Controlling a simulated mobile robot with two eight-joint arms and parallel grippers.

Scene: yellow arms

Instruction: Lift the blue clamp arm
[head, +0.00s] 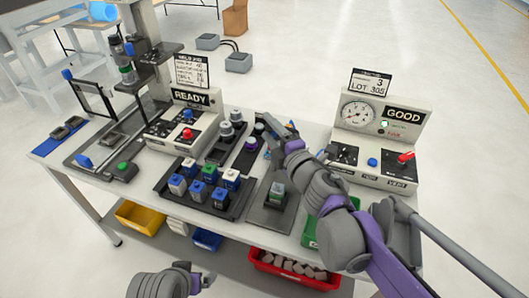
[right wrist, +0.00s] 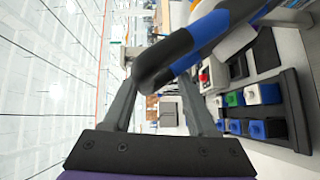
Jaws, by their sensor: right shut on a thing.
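My right gripper (head: 268,128) reaches over the dark fixtures in the middle of the table in the head view. In the right wrist view its two fingers (right wrist: 160,88) are shut on the blue clamp arm (right wrist: 215,32), by its dark rounded handle part (right wrist: 165,62). The blue bar runs up and right from the fingers, and its far end is hidden. In the head view the gripper mostly covers the clamp arm. Part of my left arm (head: 165,283) shows at the bottom edge; I cannot make out its fingers.
A black tray (head: 238,208) holds several blue, white and green blocks. A fixture with a greenish block (head: 277,190) stands right of it. The READY box (head: 190,125) is left, the GOOD gauge box (head: 375,140) right. Colored bins (head: 140,217) sit on the lower shelf.

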